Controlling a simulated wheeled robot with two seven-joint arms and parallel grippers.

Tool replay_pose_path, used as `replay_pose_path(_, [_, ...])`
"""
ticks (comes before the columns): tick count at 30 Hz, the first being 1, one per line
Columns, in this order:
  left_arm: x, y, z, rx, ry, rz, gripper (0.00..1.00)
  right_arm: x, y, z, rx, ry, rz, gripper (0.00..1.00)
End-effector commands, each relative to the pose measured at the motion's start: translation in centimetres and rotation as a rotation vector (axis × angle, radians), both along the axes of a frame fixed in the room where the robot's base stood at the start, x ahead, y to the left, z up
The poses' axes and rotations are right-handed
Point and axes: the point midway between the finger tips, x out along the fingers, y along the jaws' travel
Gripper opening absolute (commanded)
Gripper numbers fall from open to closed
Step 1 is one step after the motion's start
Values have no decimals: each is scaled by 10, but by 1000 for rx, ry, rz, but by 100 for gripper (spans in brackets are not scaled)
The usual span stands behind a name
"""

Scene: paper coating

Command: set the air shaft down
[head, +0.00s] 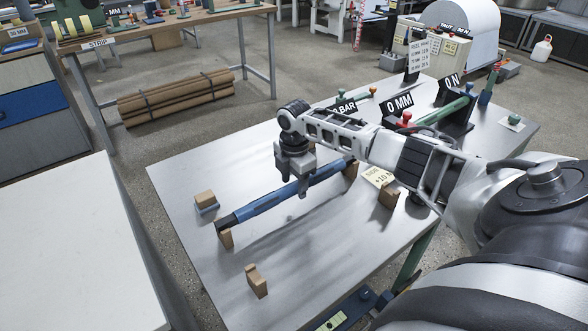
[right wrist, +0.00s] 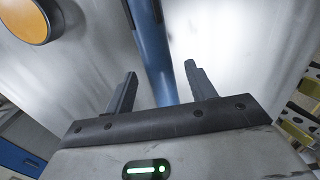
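The air shaft (head: 265,203) is a long blue bar with a dark end. It lies across two wooden blocks, a near-left block (head: 226,238) and a far block (head: 351,170), on the grey metal table. My right gripper (head: 298,180) is over the middle of the shaft, pointing down. In the right wrist view the two fingers of the gripper (right wrist: 160,92) are spread, with the blue shaft (right wrist: 150,45) running between them and a gap on each side. Part of the shaft is hidden behind the gripper. My left gripper is not in view.
Other wooden blocks stand on the table: one at left (head: 205,199), one in front (head: 257,281) and one at right (head: 388,196). Gauges with black signs (head: 397,106) stand at the back right. A pale card (head: 378,177) lies near the far block. A white surface (head: 75,250) is at left.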

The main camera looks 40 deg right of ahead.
Motion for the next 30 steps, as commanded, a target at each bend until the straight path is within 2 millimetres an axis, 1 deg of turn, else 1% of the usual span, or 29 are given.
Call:
replay_pose_path(1, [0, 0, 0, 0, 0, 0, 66, -2, 0, -2, 0, 5, 0, 55])
replay_pose_path(4, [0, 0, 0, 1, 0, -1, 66, -1, 0, 0, -1, 4, 0, 55])
replay_pose_path(8, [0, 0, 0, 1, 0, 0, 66, -1, 0, 14, -1, 1, 0, 55])
replay_pose_path(11, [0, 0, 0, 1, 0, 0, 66, 0, 0, 33, -1, -2, 1, 55])
replay_pose_path(18, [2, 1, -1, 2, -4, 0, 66, -1, 0, 93, 0, -4, 1, 55])
replay_pose_path(21, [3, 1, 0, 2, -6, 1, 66, -2, 1, 116, -1, -4, 1, 55])
replay_pose_path(24, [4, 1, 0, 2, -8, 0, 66, -2, 0, 134, 0, -4, -1, 55])
replay_pose_path(27, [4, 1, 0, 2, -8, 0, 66, -2, 1, 148, 1, -3, 0, 55])
replay_pose_path(30, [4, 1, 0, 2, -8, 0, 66, -3, 1, 155, 0, -1, 0, 55])
